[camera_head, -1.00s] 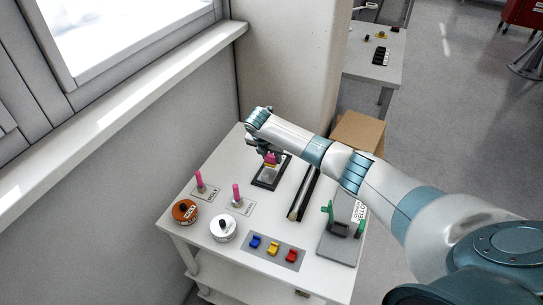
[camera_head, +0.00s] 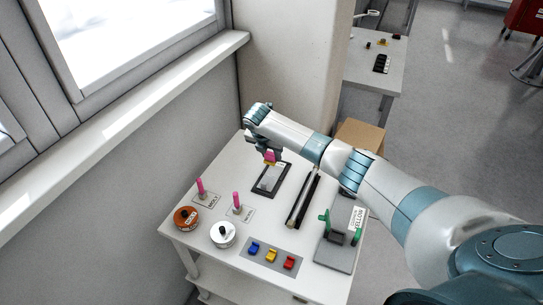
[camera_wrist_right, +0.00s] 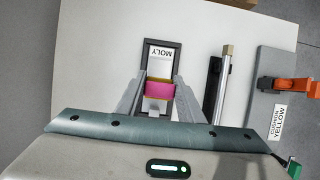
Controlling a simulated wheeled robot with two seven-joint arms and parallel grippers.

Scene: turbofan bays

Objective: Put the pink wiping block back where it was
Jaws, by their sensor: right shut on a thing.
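The pink wiping block (camera_head: 270,156) has a yellow layer on its underside. My right gripper (camera_head: 268,152) is shut on it, over the far part of the white table. In the right wrist view the block (camera_wrist_right: 160,90) sits between the two fingers of the right gripper (camera_wrist_right: 160,92). Beneath it is a dark-framed tray (camera_head: 284,184) with a pale plate; the wrist view shows a "MOLY" label inside the frame (camera_wrist_right: 149,43). Whether the block touches the tray or hangs above it I cannot tell. My left gripper is in neither view.
Two pink-handled brushes, an orange-brown pot (camera_head: 186,217), a white pot (camera_head: 223,234) and a strip of coloured blocks (camera_head: 272,256) fill the front left.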

